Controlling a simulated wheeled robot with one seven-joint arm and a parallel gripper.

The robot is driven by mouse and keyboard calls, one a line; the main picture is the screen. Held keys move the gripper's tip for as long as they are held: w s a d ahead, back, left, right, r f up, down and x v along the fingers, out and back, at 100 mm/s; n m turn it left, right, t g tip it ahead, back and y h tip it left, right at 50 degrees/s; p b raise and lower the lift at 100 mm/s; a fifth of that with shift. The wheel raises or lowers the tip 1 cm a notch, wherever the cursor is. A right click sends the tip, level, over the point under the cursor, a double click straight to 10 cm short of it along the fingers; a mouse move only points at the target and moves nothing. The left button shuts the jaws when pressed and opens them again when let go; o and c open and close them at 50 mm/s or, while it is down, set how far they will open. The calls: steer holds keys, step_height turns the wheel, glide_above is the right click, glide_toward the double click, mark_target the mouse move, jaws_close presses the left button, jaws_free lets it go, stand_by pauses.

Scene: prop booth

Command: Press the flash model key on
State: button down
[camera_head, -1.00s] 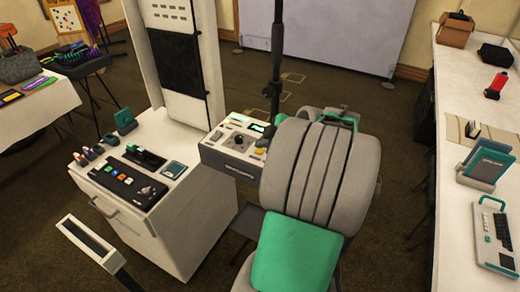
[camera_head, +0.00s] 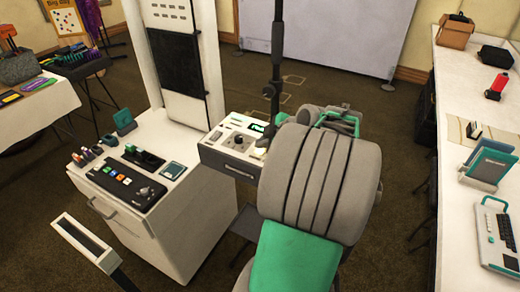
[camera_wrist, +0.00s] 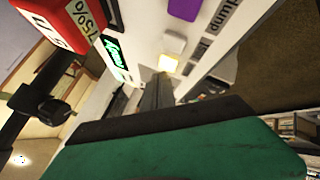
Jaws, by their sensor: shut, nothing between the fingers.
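A white control unit (camera_head: 226,165) stands beside the white cabinet, with a dark knob and a small green-lit display (camera_head: 256,127) on top. The display also shows in the wrist view (camera_wrist: 115,58). A pale yellow key (camera_wrist: 168,63) glows on the unit's face; its own label is not readable. A purple key (camera_wrist: 184,8) is near a label that seems to read "Dump". My gripper (camera_wrist: 158,78) is shut and empty, its dark fingertips at or just short of the glowing key; contact cannot be told. In the head view my arm mostly hides the gripper.
A black stand pole (camera_head: 274,80) rises close behind the unit. A red box marked 75% (camera_wrist: 70,25) is close in the wrist view. The white cabinet (camera_head: 190,225) on the left bears a black button panel (camera_head: 125,186). A long white table (camera_head: 455,220) is on the right.

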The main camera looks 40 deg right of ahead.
mark_target(262, 152)
steer(key=shift+r+p, duration=1.2)
steer(key=shift+r, duration=1.85)
